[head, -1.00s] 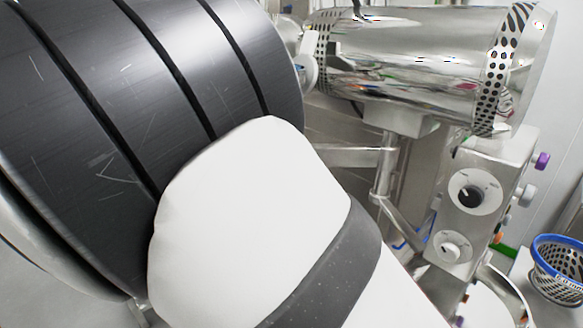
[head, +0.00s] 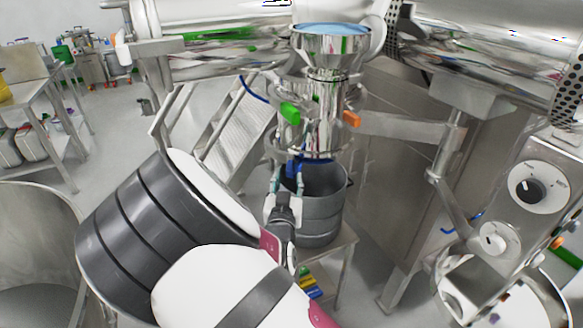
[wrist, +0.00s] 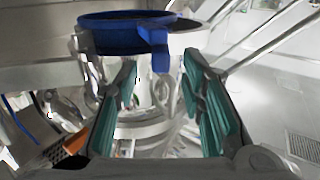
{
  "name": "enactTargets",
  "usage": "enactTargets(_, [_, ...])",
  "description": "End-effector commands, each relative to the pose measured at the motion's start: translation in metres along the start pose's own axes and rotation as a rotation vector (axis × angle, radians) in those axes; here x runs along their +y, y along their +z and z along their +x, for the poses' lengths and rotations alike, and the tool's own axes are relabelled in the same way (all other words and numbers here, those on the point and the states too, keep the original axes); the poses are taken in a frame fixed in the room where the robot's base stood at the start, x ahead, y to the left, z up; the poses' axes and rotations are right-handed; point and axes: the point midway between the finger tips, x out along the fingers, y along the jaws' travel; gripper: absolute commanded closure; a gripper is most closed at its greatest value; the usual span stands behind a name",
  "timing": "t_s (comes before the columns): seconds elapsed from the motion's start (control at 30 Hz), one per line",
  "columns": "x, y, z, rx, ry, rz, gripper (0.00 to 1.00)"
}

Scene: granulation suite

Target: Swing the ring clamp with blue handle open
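The ring clamp is a dark blue ring under the steel column, below the funnel in the head view. Its blue handle (head: 292,167) points down towards my gripper (head: 287,182). In the wrist view the blue ring (wrist: 115,35) is at the top, and its handle (wrist: 160,60) hangs near the gap between my fingertips. My gripper (wrist: 160,75) is open, with its teal pads spread either side of the handle. I see no clear contact. The far side of the ring is hidden.
A green handle (head: 290,114) and an orange handle (head: 351,119) stick out from the column higher up. A grey ribbed bucket (head: 320,215) stands right below the clamp. Steel steps (head: 235,135) are behind to the left. A control box (head: 530,200) is at the right.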

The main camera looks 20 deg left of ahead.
Motion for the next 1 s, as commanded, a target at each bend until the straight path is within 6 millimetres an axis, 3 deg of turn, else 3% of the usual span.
enactTargets(0.1, [0.000,0.000,0.023,0.001,0.000,-0.001,0.63])
enactTargets(0.3, [0.000,0.000,0.049,0.000,0.000,0.000,0.63])
enactTargets(0.73, [0.000,0.000,0.059,-0.001,0.000,0.000,0.63])
enactTargets(0.77, [0.000,0.000,0.059,-0.001,0.000,0.000,0.66])
enactTargets(0.9, [0.000,0.000,0.059,-0.001,0.000,0.000,0.97])
enactTargets(1.0, [0.000,0.000,0.059,-0.001,0.000,0.000,1.00])
